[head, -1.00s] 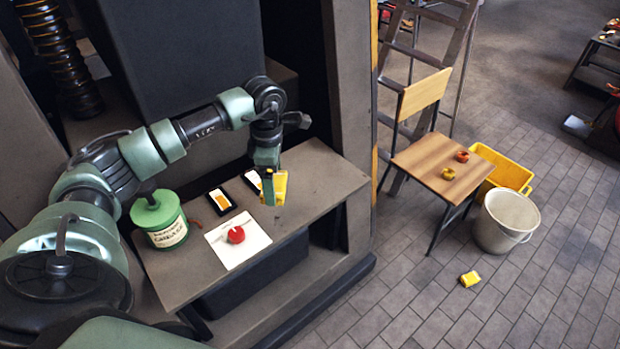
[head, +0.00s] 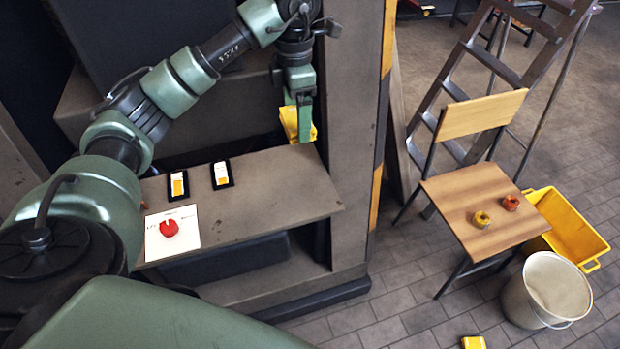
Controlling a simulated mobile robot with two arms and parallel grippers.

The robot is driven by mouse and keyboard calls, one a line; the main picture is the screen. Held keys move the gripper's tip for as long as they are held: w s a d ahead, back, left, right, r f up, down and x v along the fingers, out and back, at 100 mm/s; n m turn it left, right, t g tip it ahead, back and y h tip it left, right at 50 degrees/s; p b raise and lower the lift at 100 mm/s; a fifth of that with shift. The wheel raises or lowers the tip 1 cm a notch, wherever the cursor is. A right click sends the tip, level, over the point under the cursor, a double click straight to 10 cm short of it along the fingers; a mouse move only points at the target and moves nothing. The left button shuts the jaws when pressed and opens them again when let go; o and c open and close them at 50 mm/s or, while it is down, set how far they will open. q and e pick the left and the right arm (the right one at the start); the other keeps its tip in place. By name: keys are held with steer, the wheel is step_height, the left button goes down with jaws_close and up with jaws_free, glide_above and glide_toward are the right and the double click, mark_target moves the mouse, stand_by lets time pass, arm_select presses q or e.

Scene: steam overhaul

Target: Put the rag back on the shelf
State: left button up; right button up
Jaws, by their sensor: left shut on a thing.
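My left gripper (head: 299,108) is shut on the yellow rag (head: 290,124). The rag hangs folded from the jaws, partly hidden by the fingers. It shows over the back right part of the grey shelf (head: 285,195), near the pillar; whether it touches the shelf I cannot tell. The bare right half of the shelf lies below it in the picture. My right gripper is not in view.
On the shelf's left are two black-framed cards (head: 178,185) (head: 221,174) and a red part (head: 169,228) on a white sheet (head: 188,237). A chair (head: 475,205) with two small rings, a bucket (head: 545,290), a yellow crate (head: 570,225) and a ladder stand right.

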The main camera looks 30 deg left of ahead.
arm_select(q)
steer(key=shift+f, duration=0.25)
step_height(320, 180, down, 14)
steer(key=shift+s+a+f+p, duration=0.15)
steer(key=shift+f+p, duration=0.05)
steer(key=shift+p, duration=0.5)
steer(key=shift+f, duration=0.5)
step_height(320, 180, down, 4)
steer(key=shift+r+p, duration=0.1)
steer(key=shift+p, duration=0.25)
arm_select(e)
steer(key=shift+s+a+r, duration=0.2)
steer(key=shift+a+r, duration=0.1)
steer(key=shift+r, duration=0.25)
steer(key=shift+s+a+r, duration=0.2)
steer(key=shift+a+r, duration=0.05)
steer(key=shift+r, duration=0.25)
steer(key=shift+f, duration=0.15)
